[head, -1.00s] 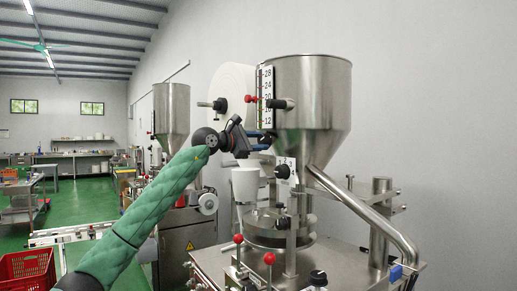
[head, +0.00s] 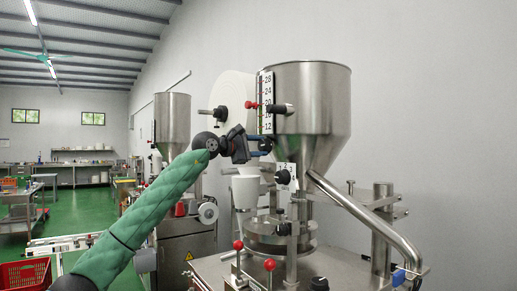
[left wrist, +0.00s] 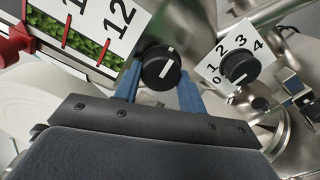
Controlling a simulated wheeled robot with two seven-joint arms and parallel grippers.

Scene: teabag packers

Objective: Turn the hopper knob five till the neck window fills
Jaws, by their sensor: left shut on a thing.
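The steel hopper (head: 310,85) stands on the machine at right. A white scale strip (head: 268,88) marked 12 to 28 runs up its front. In the left wrist view, green leaf (left wrist: 92,46) shows in the slot beside the low marks. My left gripper (head: 266,144) is at the hopper's lower left side. In the left wrist view its blue fingers (left wrist: 160,92) are shut on a black knob (left wrist: 160,66) with a white line. To the right, a second black knob (left wrist: 240,68) sits on a plate numbered 0 to 4. I see no number on the gripped knob.
A slanted steel pipe (head: 365,215) runs down at right. Red-topped levers (head: 269,265) stand in front.

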